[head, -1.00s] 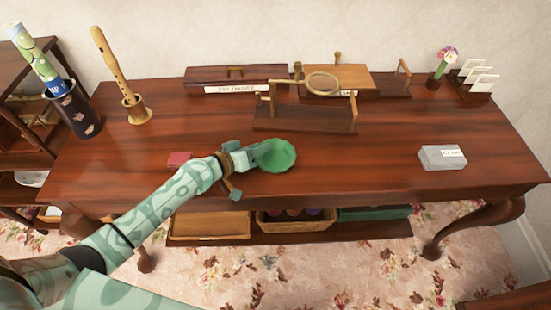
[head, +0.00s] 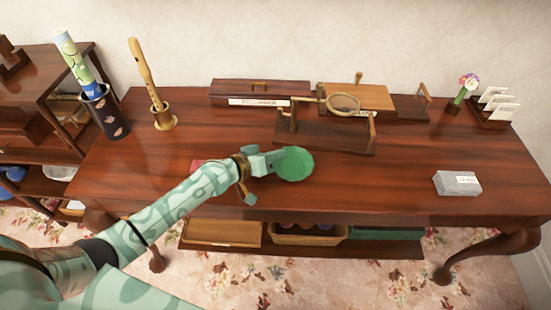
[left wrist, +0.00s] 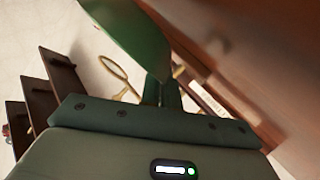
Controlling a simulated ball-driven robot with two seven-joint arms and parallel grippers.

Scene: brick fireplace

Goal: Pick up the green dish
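The green dish (head: 294,164) is at the end of my left arm, over the front middle of the wooden table. My left gripper (head: 274,160) is shut on the dish's near left edge. In the left wrist view the green dish (left wrist: 130,35) stands out from between the closed fingers of the gripper (left wrist: 163,90). The dish appears held a little above the tabletop; the exact gap cannot be told. My right gripper is not in view.
The table (head: 380,185) is bare around the dish. Behind stands a wooden stand with a magnifying ring (head: 343,103). A grey box (head: 457,184) lies at right. A partly hidden red object (head: 197,165) lies behind my arm. A recorder (head: 146,75) stands at left.

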